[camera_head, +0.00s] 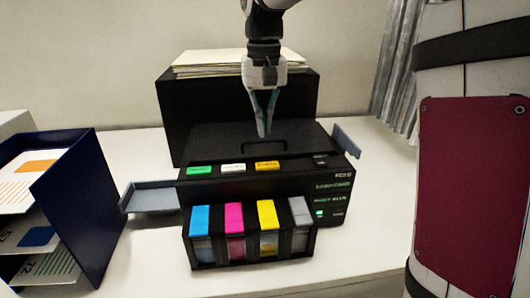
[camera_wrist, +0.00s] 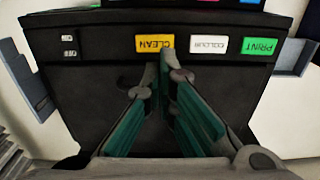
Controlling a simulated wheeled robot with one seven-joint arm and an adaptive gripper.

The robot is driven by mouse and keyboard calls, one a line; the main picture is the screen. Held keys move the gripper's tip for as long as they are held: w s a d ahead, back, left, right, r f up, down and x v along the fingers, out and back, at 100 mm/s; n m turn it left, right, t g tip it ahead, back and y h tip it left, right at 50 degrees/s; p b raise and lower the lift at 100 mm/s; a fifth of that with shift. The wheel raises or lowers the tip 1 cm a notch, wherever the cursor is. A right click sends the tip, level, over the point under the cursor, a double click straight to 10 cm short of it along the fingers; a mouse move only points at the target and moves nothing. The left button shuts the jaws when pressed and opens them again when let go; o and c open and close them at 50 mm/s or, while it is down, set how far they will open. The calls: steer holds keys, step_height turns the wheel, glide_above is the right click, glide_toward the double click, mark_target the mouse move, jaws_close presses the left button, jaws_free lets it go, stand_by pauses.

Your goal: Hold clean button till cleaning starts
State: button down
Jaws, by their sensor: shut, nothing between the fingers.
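The black printer (camera_head: 350,190) stands on the white table. Its yellow button (camera_head: 267,165), marked CLEAN in the wrist view (camera_wrist: 148,46), sits in a row with a white COLOUR button (camera_head: 233,168) and a green PRINT button (camera_head: 199,170). My gripper (camera_head: 264,132) is shut and empty, pointing down above the printer's top, behind the button row in the head view. In the wrist view my fingertips (camera_wrist: 168,66) overlap the right edge of the yellow button. I cannot tell whether they touch it.
Cyan (camera_head: 200,219), magenta (camera_head: 234,216), yellow (camera_head: 268,214) and grey (camera_head: 300,209) cartridges fill the front. A handle (camera_head: 278,143) rises from the lid. Paper (camera_head: 240,58) tops the rear feeder. A grey tray (camera_head: 155,198) juts left. A blue rack (camera_head: 82,205) stands left.

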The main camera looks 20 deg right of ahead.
mark_target(265, 165)
step_height(265, 165, down, 8)
steer(key=shift+r+p, duration=0.1)
steer(key=shift+p, duration=0.7)
steer(key=shift+s+f, duration=0.15)
steer(key=shift+f, duration=1.1)
stand_by(0.6)
step_height(265, 165, up, 9)
steer(key=shift+f, duration=0.15)
steer(key=shift+r, duration=0.25)
stand_by(0.6)
